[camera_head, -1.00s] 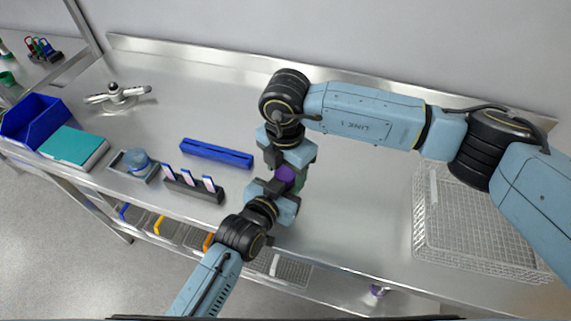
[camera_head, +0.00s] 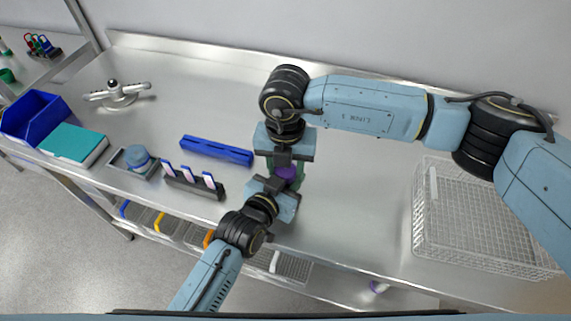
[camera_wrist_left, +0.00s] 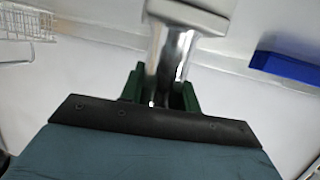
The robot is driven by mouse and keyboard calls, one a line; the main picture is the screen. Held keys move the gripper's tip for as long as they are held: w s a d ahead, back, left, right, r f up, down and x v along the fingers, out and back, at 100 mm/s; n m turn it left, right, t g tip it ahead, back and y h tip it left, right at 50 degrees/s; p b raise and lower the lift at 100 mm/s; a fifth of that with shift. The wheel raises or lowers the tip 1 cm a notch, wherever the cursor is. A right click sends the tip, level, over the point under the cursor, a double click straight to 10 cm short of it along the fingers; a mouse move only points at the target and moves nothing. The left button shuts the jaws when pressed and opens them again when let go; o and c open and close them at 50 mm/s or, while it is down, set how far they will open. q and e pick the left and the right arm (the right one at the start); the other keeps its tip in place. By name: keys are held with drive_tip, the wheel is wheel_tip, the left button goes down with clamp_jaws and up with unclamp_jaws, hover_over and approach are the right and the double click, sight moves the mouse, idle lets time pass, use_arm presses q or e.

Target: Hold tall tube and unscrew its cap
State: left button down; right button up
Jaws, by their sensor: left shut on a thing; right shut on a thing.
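The tall tube (camera_wrist_left: 172,65) shows as a clear, shiny column in the left wrist view. The green fingers of my left gripper (camera_wrist_left: 160,90) are shut around it. In the head view my left gripper (camera_head: 283,187) comes in from the lower left. The purple cap (camera_head: 288,172) shows between the two grippers. My right gripper (camera_head: 284,160) is shut on the cap, just beyond my left gripper. The grippers hide most of the tube in the head view, and I cannot tell whether the cap is loose on it.
A blue bar (camera_head: 216,150) and a dark rack with upright strips (camera_head: 194,184) lie left of the grippers. A wire basket (camera_head: 480,225) stands right.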

drive_tip(key=o, duration=1.1)
drive_tip(key=shift+r, duration=2.3)
use_arm(q)
drive_tip(key=c, duration=0.9)
unclamp_jaws()
drive_tip(key=shift+c, duration=0.2)
drive_tip(key=shift+s, duration=0.1)
